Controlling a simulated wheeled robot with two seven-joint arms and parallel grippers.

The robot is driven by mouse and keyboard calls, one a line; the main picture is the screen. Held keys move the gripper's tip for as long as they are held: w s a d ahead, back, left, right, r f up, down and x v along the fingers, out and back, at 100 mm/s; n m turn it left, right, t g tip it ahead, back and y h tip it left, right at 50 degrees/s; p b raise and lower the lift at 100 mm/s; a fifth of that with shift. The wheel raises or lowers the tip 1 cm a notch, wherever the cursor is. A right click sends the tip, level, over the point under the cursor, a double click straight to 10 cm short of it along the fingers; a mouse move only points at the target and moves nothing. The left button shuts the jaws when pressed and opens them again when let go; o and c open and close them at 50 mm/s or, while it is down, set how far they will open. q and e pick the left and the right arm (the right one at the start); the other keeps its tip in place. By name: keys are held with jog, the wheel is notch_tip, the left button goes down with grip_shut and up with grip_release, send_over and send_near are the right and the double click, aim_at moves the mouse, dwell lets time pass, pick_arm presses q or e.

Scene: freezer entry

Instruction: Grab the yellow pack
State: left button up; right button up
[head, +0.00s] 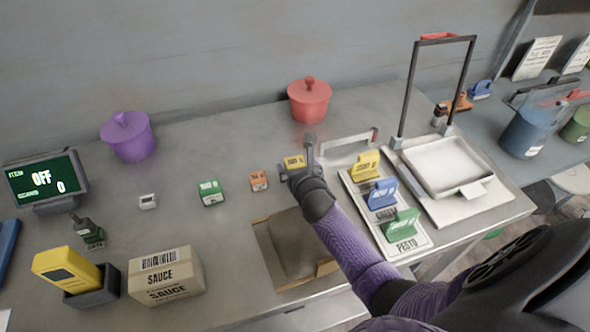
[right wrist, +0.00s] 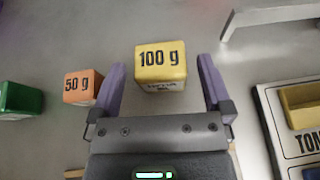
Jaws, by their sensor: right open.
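A yellow block marked "100 g" (right wrist: 160,62) stands between the two purple fingers of my right gripper (right wrist: 160,75) in the right wrist view. The fingers are apart, with a gap on each side of the block. In the head view, the yellow block (head: 293,161) shows just beyond my right gripper (head: 299,172), which partly hides it. A yellow pack (head: 366,164) also stands at the back of a labelled board (head: 360,205), right of my gripper. My left gripper is not in view.
An orange "50 g" block (right wrist: 84,87) and a green block (head: 211,192) stand to the left. Blue (head: 382,193) and green (head: 402,224) packs stand on the board. A tray (head: 440,146) with a tall handle frame is at right. A red lidded pot (head: 309,100) stands behind.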

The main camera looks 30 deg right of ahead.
jog(key=c, duration=1.2)
